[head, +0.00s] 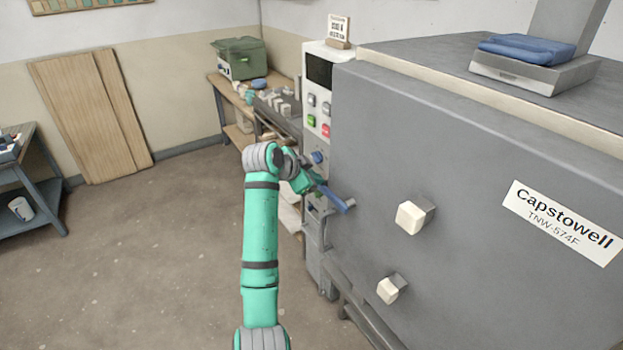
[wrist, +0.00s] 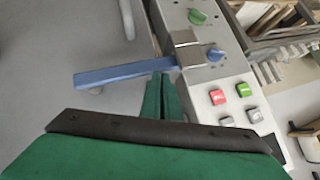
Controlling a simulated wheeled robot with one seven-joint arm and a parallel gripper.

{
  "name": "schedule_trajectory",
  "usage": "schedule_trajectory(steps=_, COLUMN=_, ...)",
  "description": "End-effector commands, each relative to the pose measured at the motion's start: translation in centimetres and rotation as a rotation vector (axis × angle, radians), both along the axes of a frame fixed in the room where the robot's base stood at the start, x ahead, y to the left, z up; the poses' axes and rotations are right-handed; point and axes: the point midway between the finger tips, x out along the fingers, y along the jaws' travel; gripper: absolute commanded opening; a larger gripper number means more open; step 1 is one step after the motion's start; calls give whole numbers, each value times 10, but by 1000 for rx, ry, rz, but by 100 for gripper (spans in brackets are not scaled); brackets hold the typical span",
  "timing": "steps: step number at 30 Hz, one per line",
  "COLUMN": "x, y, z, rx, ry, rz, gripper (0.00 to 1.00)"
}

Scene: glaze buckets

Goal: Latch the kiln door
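The kiln door (head: 470,200) is the large grey face on the right of the head view, with a Capstowell label. It looks closed or nearly so; I cannot tell if its far edge is seated. The blue latch handle (head: 335,200) sticks out at the door's left edge, below the control panel. In the wrist view the blue handle (wrist: 125,73) runs sideways from a metal block (wrist: 186,50). My gripper (head: 312,182) is at the handle. In the wrist view its green fingers (wrist: 161,78) are together, their tips at the handle's near edge; contact is unclear.
The control panel (head: 318,100) with coloured buttons is just above the latch. Two pale blocks (head: 411,217) stick out from the door. A bench with a green box (head: 239,58) stands behind. The floor (head: 150,260) left of my arm is clear.

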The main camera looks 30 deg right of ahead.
Motion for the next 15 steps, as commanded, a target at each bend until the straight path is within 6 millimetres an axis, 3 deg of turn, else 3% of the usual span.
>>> schedule_trajectory(steps=1, x=0, y=1, z=-8, rx=9, ry=9, rz=3, gripper=0)
schedule_trajectory(steps=9, x=0, y=1, z=-11, rx=13, ry=13, rz=4, gripper=0)
schedule_trajectory(steps=15, x=1, y=2, z=-3, rx=13, ry=11, rz=4, gripper=0)
